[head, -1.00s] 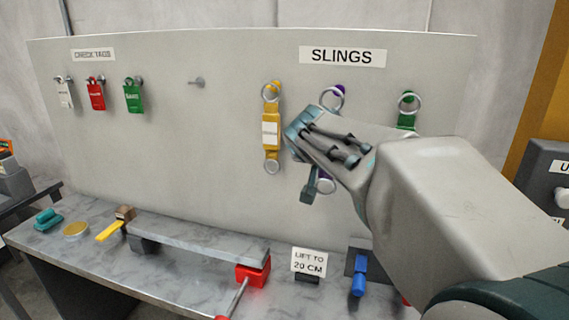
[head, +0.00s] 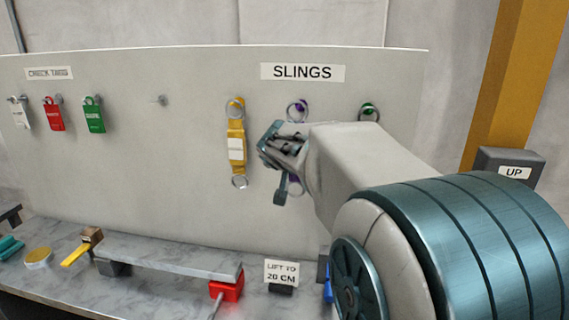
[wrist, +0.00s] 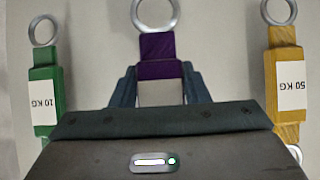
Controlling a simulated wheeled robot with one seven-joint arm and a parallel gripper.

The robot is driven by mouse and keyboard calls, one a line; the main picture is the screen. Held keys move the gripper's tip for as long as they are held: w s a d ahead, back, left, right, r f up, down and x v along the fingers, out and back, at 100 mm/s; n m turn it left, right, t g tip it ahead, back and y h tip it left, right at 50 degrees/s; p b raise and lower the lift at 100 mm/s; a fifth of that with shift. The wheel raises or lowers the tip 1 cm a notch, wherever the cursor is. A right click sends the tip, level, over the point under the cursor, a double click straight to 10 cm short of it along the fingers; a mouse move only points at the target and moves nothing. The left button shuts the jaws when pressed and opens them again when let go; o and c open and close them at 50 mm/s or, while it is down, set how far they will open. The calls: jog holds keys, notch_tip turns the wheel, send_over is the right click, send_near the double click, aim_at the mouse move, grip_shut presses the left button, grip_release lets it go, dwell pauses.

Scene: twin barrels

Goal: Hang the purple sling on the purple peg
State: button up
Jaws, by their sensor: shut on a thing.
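The purple sling (wrist: 157,48) hangs upright in front of the board, with a metal ring at each end. In the head view its upper ring (head: 297,112) overlaps the purple peg (head: 303,104); I cannot tell whether the ring is around the peg or in front of it. My gripper (head: 279,152) is shut on the sling's middle, which it mostly hides there. In the wrist view, its fingers (wrist: 160,88) stand on both sides of the sling's pale label, and the sling's free end ring (wrist: 153,10) shows beyond.
The yellow sling (head: 236,135) hangs close to the left of my gripper. The green sling (wrist: 42,95) hangs on the other side, mostly behind my arm in the head view. Check tags (head: 54,115) and an empty grey peg (head: 158,100) are farther left. A marble bench (head: 180,290) lies below.

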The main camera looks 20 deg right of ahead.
jog(key=shift+w+d+f, duration=0.2)
jog(key=shift+w+d, duration=0.35)
jog(key=shift+w, duration=0.25)
jog(key=shift+w+d+f, duration=0.2)
jog(key=shift+w+d, duration=0.35)
jog(key=shift+w, duration=0.25)
jog(key=o, duration=1.4)
jog(key=shift+c, duration=0.2)
